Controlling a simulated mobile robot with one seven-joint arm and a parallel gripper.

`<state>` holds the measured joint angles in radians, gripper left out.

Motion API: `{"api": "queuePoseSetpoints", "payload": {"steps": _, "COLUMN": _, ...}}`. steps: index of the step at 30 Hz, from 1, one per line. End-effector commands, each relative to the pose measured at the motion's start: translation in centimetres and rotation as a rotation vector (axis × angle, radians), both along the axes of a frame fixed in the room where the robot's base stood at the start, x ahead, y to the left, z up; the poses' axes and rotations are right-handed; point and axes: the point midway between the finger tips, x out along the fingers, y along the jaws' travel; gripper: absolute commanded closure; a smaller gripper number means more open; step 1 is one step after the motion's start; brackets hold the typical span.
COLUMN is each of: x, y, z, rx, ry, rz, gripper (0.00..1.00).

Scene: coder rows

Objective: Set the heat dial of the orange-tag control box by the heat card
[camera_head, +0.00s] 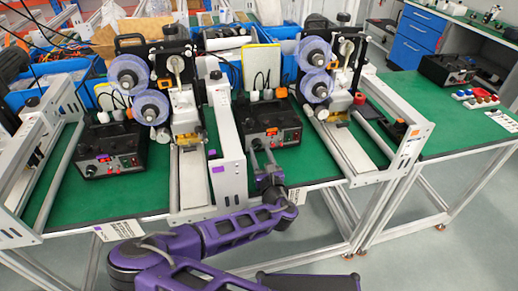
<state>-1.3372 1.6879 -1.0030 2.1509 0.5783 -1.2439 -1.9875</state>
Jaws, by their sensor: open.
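A black control box (268,118) stands on the green bench in the middle row, with a small orange-red patch on its front. This row's right end frame carries an orange tag (411,133). My gripper (261,148) is open just in front of this box's lower front. I cannot tell whether it touches a dial, which is too small to make out. A second black control box (110,149) stands in the left row, by a purple tag (217,169). A white card (119,230) hangs at the front edge; its print is not readable.
Roller units with blue-white spools (316,84) and another pair (127,72) stand behind white rails (350,150). A white end frame (226,140) rises left of my gripper. The right bench holds another black box (447,70) and coloured caps (478,97).

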Motion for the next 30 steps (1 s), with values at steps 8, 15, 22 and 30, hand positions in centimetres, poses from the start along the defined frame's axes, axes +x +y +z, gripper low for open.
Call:
{"api": "queuePoseSetpoints", "payload": {"steps": 8, "x": 1.7, "y": 0.5, "z": 0.0, "rx": 0.000, "ry": 0.001, "rz": 0.000, "gripper": 0.52}}
{"api": "queuePoseSetpoints", "payload": {"steps": 15, "x": 1.7, "y": 0.5, "z": 0.0, "rx": 0.000, "ry": 0.001, "rz": 0.000, "gripper": 0.55}}
{"api": "queuePoseSetpoints", "payload": {"steps": 22, "x": 1.7, "y": 0.5, "z": 0.0, "rx": 0.000, "ry": 0.001, "rz": 0.000, "gripper": 0.97}}
{"api": "queuePoseSetpoints", "payload": {"steps": 30, "x": 1.7, "y": 0.5, "z": 0.0, "rx": 0.005, "ry": 0.002, "rz": 0.000, "gripper": 1.00}}
